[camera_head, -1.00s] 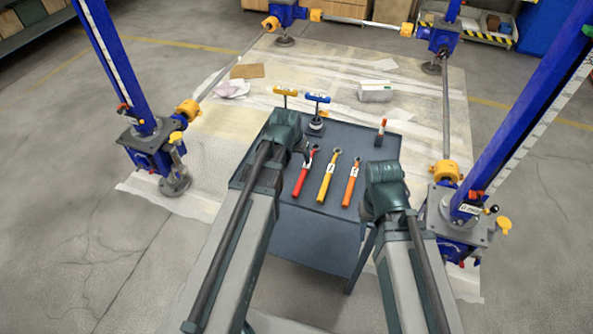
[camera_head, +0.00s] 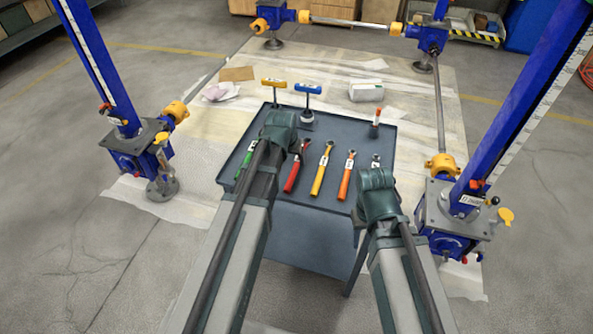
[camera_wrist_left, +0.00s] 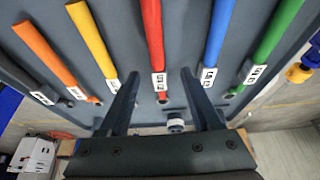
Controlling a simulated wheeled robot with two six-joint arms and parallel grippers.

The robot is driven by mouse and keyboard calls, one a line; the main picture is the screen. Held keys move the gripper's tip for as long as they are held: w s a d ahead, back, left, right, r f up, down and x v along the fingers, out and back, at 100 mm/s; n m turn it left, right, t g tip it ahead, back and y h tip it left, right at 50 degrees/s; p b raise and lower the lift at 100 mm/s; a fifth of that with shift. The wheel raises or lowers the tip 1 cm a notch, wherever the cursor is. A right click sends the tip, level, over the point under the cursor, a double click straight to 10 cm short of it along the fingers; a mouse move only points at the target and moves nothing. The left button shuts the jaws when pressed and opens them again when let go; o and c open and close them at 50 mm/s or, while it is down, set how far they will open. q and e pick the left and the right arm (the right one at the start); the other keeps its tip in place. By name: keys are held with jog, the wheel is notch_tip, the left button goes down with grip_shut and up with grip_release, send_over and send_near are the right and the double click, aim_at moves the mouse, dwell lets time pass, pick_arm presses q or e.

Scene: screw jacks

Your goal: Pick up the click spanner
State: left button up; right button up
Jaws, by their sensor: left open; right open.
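Several labelled hand tools lie on the grey table: green (camera_head: 247,158), red (camera_head: 297,166), yellow (camera_head: 323,168), orange (camera_head: 347,175) and a grey one (camera_head: 376,160) mostly behind my right wrist. A blue one (camera_wrist_left: 217,35) shows in the left wrist view. The labels are too small to read, so I cannot tell which is the click spanner. My left gripper (camera_wrist_left: 160,77) is open and empty; in that view the red tool's lower end (camera_wrist_left: 152,35) lies between its fingers, not gripped. My right gripper (camera_head: 377,190) is above the table's right side, its fingers hidden by its wrist.
The grey table (camera_head: 310,225) has T-handled tools, yellow (camera_head: 274,83) and blue (camera_head: 308,88), at its back edge, and a red-capped item (camera_head: 375,122) at back right. Blue screw jacks (camera_head: 140,150) stand on either side. A pale box (camera_head: 366,92) lies on the floor sheeting.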

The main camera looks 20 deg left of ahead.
aim_at(296, 164)
pick_arm(q)
jog(key=b+x, duration=0.4)
jog(key=x, duration=0.1)
jog(key=shift+w+d+b, duration=0.15)
jog(key=shift+w+b, duration=0.05)
jog(key=shift+b, duration=0.2)
grip_shut()
dwell(1.2)
